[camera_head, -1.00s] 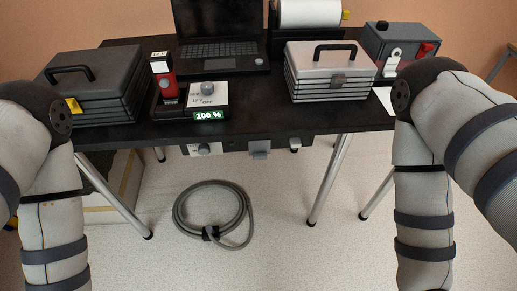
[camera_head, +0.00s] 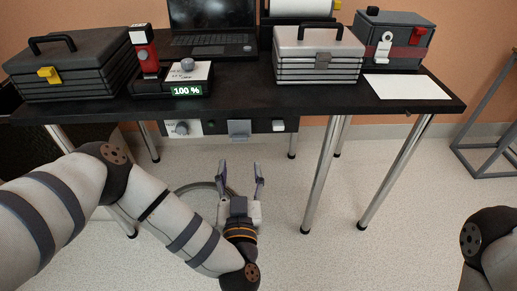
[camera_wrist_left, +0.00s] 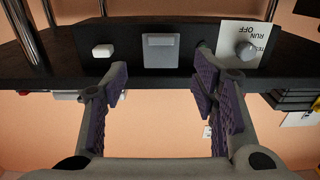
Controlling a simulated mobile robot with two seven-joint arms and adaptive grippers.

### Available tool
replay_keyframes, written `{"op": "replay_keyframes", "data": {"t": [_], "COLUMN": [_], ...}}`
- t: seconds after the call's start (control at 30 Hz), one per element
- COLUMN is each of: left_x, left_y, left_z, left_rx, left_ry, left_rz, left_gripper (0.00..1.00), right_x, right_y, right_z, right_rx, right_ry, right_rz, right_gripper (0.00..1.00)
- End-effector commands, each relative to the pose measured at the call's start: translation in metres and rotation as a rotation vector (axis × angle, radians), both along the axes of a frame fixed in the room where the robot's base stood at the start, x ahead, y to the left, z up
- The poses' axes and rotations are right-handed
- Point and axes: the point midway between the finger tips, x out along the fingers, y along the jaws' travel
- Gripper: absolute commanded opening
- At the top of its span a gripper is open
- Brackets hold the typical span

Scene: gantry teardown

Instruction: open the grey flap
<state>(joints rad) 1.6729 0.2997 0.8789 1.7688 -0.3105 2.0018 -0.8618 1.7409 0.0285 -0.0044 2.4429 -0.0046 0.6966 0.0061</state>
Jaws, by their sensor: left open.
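The grey flap (camera_head: 239,130) is a small square plate on the dark panel under the table's front edge. It looks closed and hangs flat against the panel. In the left wrist view the flap (camera_wrist_left: 160,50) is at the top middle, beyond the fingertips and roughly centred between them. My left gripper (camera_head: 241,170) is open and empty, below and in front of the flap, fingers pointing up at it. Its spread fingers also show in the left wrist view (camera_wrist_left: 160,88), apart from the flap. My right gripper is out of view.
A grey knob (camera_head: 182,128) on a white plate is left of the flap, and a white button (camera_head: 278,125) right of it. Toolboxes (camera_head: 318,58) and a laptop (camera_head: 210,25) stand on the table. A coiled cable (camera_head: 190,190) lies on the floor, partly hidden behind my arm.

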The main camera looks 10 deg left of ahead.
Motion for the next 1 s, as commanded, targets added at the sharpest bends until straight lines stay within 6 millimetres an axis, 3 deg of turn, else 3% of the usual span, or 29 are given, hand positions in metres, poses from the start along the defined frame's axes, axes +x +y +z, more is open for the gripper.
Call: {"op": "replay_keyframes", "data": {"t": [0.03, 0.17, 0.3, 0.5, 0.67, 0.9, 1.0], "left_x": [0.004, 0.018, 0.058, 0.096, 0.108, 0.109, 0.109], "left_y": [0.0, 0.005, 0.018, 0.028, 0.031, 0.031, 0.031], "left_z": [-0.01, -0.01, -0.002, -0.002, -0.001, -0.001, -0.001], "left_rx": [0.0, 0.003, 0.001, 0.0, 0.0, 0.0, 0.0], "left_ry": [0.007, 0.005, 0.001, 0.002, 0.003, 0.003, 0.004], "left_rz": [-0.004, -0.004, 0.002, -0.002, -0.004, -0.006, -0.006], "left_gripper": [0.53, 0.53, 0.53, 0.53, 0.53, 0.53, 0.31], "right_x": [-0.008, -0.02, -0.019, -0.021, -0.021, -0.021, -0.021], "right_y": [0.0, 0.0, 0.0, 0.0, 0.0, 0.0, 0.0], "right_z": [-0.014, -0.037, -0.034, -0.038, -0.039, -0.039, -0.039], "right_rx": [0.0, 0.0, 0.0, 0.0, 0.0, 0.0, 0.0], "right_ry": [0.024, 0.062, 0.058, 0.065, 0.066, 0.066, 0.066], "right_rz": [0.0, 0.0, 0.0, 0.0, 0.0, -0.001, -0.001], "right_gripper": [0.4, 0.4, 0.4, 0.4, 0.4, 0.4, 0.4]}}
